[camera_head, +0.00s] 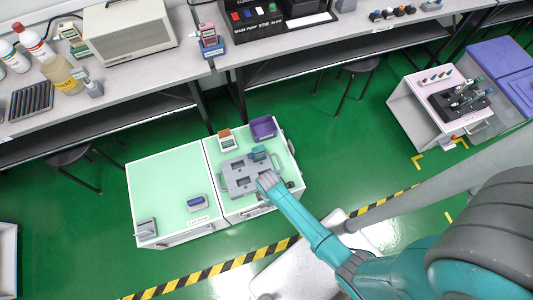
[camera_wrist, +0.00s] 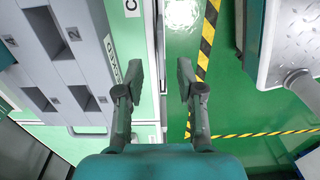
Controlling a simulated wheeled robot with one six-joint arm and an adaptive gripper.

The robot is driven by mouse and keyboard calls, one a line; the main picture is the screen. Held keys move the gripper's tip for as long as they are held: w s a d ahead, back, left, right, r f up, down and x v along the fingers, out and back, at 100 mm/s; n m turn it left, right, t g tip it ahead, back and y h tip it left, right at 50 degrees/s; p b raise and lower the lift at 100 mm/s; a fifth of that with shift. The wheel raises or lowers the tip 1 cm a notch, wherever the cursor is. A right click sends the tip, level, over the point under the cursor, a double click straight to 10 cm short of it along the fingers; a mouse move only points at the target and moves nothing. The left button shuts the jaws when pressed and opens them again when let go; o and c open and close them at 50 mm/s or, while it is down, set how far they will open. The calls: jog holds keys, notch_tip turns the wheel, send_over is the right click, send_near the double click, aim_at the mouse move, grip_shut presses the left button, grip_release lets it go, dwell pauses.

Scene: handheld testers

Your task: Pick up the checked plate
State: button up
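A grey plate with several square slots (camera_head: 238,179) lies on the right-hand green-topped cabinet; I see no check pattern on it. A teal handheld tester (camera_head: 258,153) stands at its back right corner. My gripper (camera_head: 267,182) is at the plate's front right corner. In the wrist view my gripper (camera_wrist: 160,78) is open and empty, its fingers right of the plate over the cabinet edge. Whether it touches the plate is unclear.
An orange-topped tester (camera_head: 226,140) and a purple bin (camera_head: 263,128) stand behind the plate. The left cabinet (camera_head: 160,185) carries a blue tester (camera_head: 197,202) and a grey device (camera_head: 146,228). Striped floor tape (camera_head: 210,270) runs in front. A bench (camera_head: 205,55) stands behind.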

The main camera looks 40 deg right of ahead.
jog(key=shift+a+f, duration=0.15)
jog(key=shift+f, duration=1.3)
jog(key=shift+a+f, duration=0.1)
jog(key=shift+f, duration=1.35)
jog(key=shift+c, duration=0.2)
grip_shut()
